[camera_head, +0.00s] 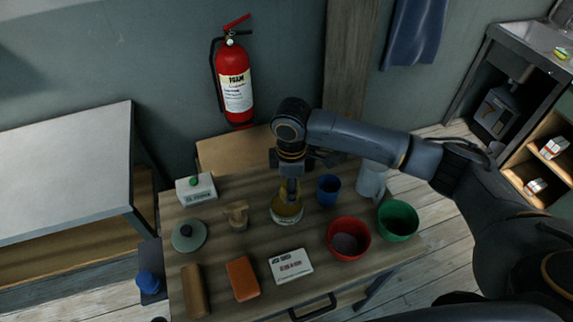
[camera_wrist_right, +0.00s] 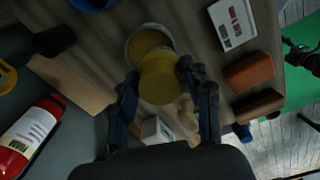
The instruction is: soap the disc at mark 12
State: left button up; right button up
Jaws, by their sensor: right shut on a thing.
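My right gripper (camera_head: 291,190) points down over the table. In the right wrist view its fingers (camera_wrist_right: 166,100) are shut on a yellow round piece (camera_wrist_right: 161,78), perhaps a sponge. The piece is over a pale-rimmed round dish (camera_wrist_right: 133,52) with yellow contents; whether they touch I cannot tell. In the head view the dish (camera_head: 285,215) is partly hidden by the gripper. A grey-green disc (camera_head: 188,240) with a dark knob lies at the table's left. No mark 12 is readable. A dark gripper-like shape, possibly my left gripper (camera_wrist_right: 300,50), shows at the wrist view's right edge.
On the table (camera_head: 215,265) are a white box (camera_head: 196,190), a tan object (camera_head: 236,216), an orange block (camera_head: 242,278), a brown roll (camera_head: 194,290), a card (camera_head: 290,266), a blue cup (camera_head: 329,189), and red (camera_head: 348,238) and green (camera_head: 398,220) bowls. A fire extinguisher (camera_head: 235,85) is behind.

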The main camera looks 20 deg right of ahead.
jog(key=n+p, duration=0.1)
jog(key=w+n+p, duration=0.1)
jog(key=n, duration=0.1)
jog(key=shift+w+a+r, duration=0.15)
jog(key=shift+w, duration=0.05)
jog(key=shift+w+f+n, duration=0.25)
jog(key=shift+w+n, duration=0.1)
jog(key=shift+n, duration=0.25)
pick_arm(q)
notch_tip(320, 180, up, 4)
pick_arm(e)
jog(key=shift+w+f+n+p, duration=0.15)
jog(key=shift+w+n+p, duration=0.05)
jog(key=shift+n+p, duration=0.15)
jog(key=shift+f, duration=0.25)
jog(key=shift+f+b, duration=0.2)
jog(key=shift+b, duration=0.2)
pick_arm(q)
notch_tip(320, 180, down, 7)
jog(key=b, duration=0.6)
jog(key=shift+w, duration=0.2)
pick_arm(e)
notch_tip(320, 180, down, 5)
jog(key=shift+f, duration=0.15)
pick_arm(q)
jog(key=shift+d, duration=0.1)
jog(key=shift+f+b, duration=0.15)
jog(key=shift+b, duration=0.15)
pick_arm(e)
jog(key=shift+f, duration=0.45)
